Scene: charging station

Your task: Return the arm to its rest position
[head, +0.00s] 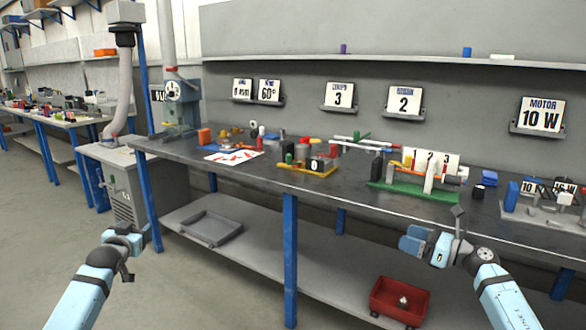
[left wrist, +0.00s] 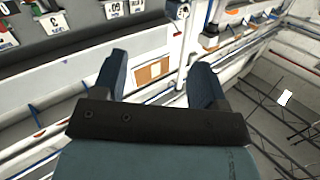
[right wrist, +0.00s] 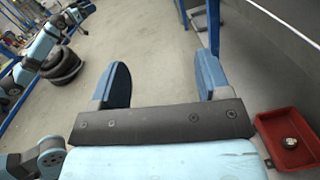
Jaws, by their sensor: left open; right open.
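My left gripper (head: 124,240) is at the lower left of the head view, in front of the workbench. In the left wrist view its two fingers (left wrist: 158,82) stand apart with nothing between them. My right gripper (head: 436,243) is at the lower right of the head view, in front of the bench's front edge. In the right wrist view its fingers (right wrist: 163,82) are apart and empty, with bare floor beyond them. Both arms reach in from the bottom of the head view, clear of the bench objects.
The dark workbench (head: 330,195) holds a green-based fixture (head: 415,190), a yellow-based fixture (head: 305,168) and small blocks. A red bin (head: 399,301) with a small part inside sits on the lower shelf (head: 262,253). A grey cabinet (head: 122,185) stands left. Open floor (head: 40,235) lies at left.

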